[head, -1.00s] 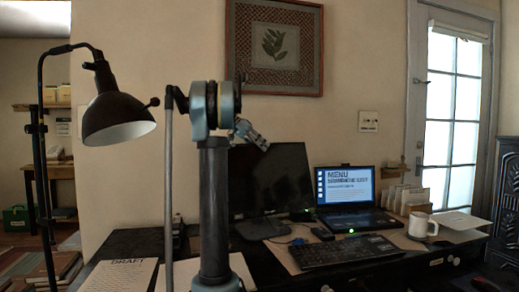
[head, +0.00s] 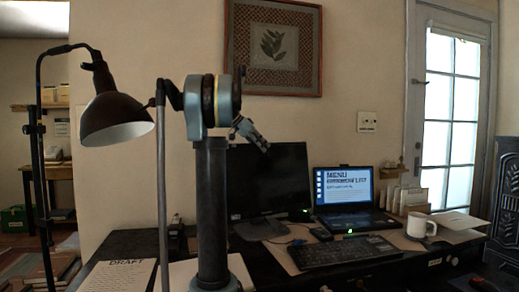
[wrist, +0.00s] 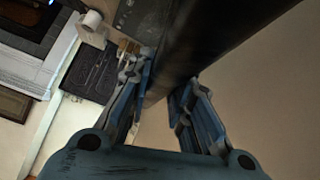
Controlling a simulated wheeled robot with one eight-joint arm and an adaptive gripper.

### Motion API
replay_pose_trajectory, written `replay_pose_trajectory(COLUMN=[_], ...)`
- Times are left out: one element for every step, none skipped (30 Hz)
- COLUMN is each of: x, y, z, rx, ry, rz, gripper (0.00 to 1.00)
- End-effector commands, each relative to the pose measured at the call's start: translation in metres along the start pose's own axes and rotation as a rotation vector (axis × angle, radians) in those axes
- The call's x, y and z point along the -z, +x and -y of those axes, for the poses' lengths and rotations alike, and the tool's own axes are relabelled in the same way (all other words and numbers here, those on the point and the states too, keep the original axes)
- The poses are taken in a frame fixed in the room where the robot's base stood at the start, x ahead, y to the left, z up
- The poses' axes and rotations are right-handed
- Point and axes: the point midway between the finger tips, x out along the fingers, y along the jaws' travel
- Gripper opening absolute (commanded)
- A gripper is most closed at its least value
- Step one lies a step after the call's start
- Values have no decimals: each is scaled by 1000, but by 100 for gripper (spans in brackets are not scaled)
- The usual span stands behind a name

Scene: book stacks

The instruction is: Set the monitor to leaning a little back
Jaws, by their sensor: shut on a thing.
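The monitor (head: 275,185) is a dark, blank screen on a stand at the back of the black desk, left of the laptop. In the wrist view its dark edge (wrist: 215,38) runs between my fingers. My gripper (head: 252,138) is at the monitor's top edge, left of its middle. In the wrist view my gripper (wrist: 170,90) is shut on that edge, one finger on each side. The screen looks close to upright; its exact lean is hard to tell from the front.
A laptop (head: 345,190) showing a menu page, a keyboard (head: 340,252) and a white mug (head: 420,226) are on the desk. A dark lamp (head: 115,118) hangs at the left. The wall with a framed picture (head: 271,45) is behind the monitor.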

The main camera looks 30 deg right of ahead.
Motion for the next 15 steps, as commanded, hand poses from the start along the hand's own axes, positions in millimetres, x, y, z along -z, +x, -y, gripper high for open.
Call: replay_pose_trajectory(x=[0,0,0,0,0,0,0,0,0,0,0,0,0,0,0], y=[0,0,0,0,0,0,0,0,0,0,0,0,0,0,0], z=[0,0,0,0,0,0,0,0,0,0,0,0,0,0,0], rx=[-1,-1,-1,-1,-1,-1,-1,-1,-1,-1,-1,-1,-1,-1,-1], ry=[2,2,2,2,1,1,1,1,1,1,1,1,1,0,0], rz=[2,2,2,2,2,2,2,1,1,1,1,1,1,1,1], gripper=[0,0,22,29,36,40,40,40,40,40,40,40,40,40,40])
